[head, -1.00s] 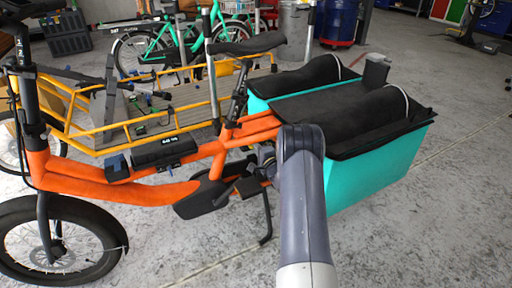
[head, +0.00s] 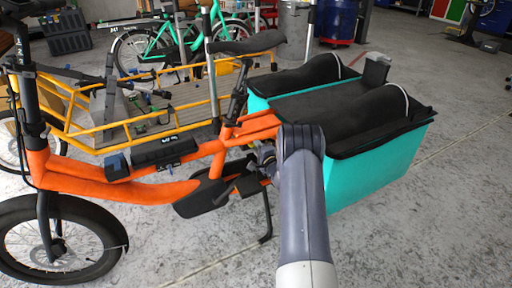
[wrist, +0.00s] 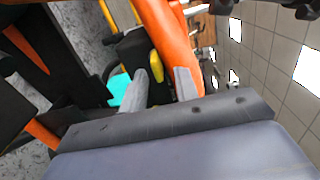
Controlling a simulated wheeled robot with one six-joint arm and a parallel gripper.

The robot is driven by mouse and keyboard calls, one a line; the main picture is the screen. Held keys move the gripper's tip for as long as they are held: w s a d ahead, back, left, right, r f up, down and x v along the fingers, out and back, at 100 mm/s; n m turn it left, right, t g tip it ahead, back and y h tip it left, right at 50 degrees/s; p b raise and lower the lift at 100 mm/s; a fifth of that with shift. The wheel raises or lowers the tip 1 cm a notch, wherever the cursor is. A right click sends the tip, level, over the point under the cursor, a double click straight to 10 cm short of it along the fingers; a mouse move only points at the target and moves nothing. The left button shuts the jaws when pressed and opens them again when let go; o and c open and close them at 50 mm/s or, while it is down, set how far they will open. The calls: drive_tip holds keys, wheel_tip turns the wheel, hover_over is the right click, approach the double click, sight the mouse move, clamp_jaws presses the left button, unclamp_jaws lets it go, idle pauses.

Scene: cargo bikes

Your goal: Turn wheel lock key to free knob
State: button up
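An orange cargo bike (head: 120,190) stands on the left and middle of the head view. My gripper (wrist: 161,73) shows in the wrist view with its two grey fingers apart. A small yellow piece (wrist: 156,65) shows between and just beyond the fingertips, with gaps on both sides. It sits beside a black part (wrist: 130,47) and near the orange frame tube (wrist: 165,30). I cannot tell whether the yellow piece is the lock key or the knob. In the head view my arm reaches toward the bike's rear frame and hides the gripper's fingers.
Turquoise cargo bags (head: 375,165) with black tops flank the rear of the orange bike, right beside my arm. A yellow-framed cargo bike (head: 100,128) stands behind it. A black kickstand (head: 266,220) reaches the floor. The concrete floor (head: 440,230) at front right is clear.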

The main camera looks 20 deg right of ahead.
drive_tip(key=s+p, duration=0.2)
drive_tip(key=s, duration=0.9)
drive_tip(key=shift+d+p, duration=0.2)
drive_tip(key=shift+p, duration=0.1)
drive_tip(key=shift+w, duration=0.1)
drive_tip(key=w+b, duration=0.2)
drive_tip(key=w, duration=0.8)
drive_tip(key=shift+w+a+b, duration=0.2)
drive_tip(key=shift+w+b, duration=0.15)
drive_tip(key=shift+w, duration=0.05)
